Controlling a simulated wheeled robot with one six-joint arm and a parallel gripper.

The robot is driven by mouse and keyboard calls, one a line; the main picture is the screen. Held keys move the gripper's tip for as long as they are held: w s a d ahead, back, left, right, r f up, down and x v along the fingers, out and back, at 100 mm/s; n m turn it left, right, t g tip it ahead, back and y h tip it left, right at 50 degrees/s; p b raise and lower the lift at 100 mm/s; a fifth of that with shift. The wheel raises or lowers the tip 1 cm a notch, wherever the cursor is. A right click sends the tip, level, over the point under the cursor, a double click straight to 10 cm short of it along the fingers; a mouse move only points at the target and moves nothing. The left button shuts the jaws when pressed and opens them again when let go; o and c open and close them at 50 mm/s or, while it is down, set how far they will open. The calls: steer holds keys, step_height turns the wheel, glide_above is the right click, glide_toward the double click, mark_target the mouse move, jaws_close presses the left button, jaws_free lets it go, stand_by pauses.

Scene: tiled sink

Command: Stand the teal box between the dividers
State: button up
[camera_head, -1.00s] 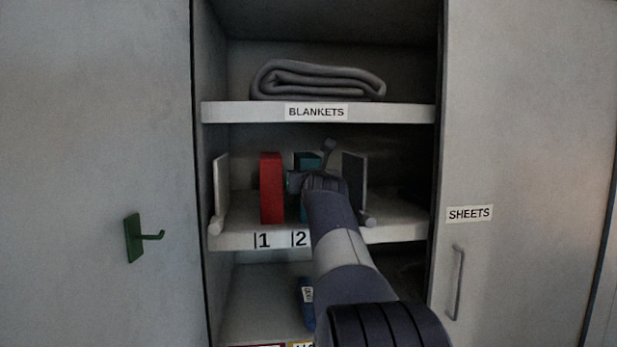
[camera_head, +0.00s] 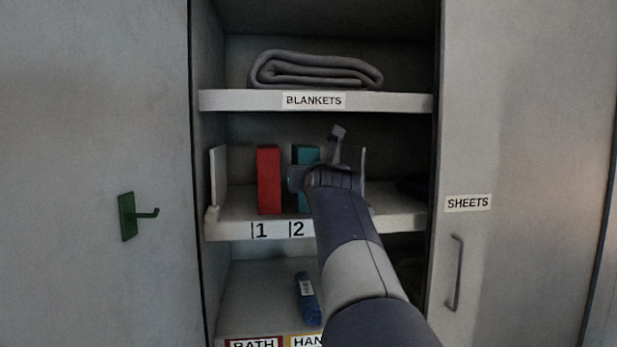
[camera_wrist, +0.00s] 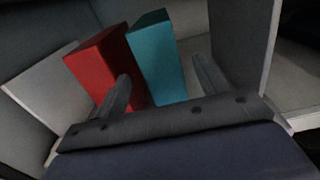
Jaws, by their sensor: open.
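The teal box (camera_head: 305,154) stands upright on the middle shelf, right of the red box (camera_head: 268,180) and above the label 2. My gripper (camera_head: 316,160) is in front of it and hides much of it in the head view. In the wrist view the teal box (camera_wrist: 157,60) stands between and beyond the two open fingers of my gripper (camera_wrist: 165,85), with the red box (camera_wrist: 100,65) behind the left finger. A left divider (camera_head: 217,180) and a right divider (camera_head: 363,163) flank the boxes. The right divider (camera_wrist: 240,45) also shows in the wrist view.
A folded grey blanket (camera_head: 315,71) lies on the shelf above. A blue rolled item (camera_head: 307,298) lies on the lower shelf.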

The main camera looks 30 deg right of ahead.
steer(key=shift+b+v, duration=0.3)
steer(key=shift+v, duration=1.25)
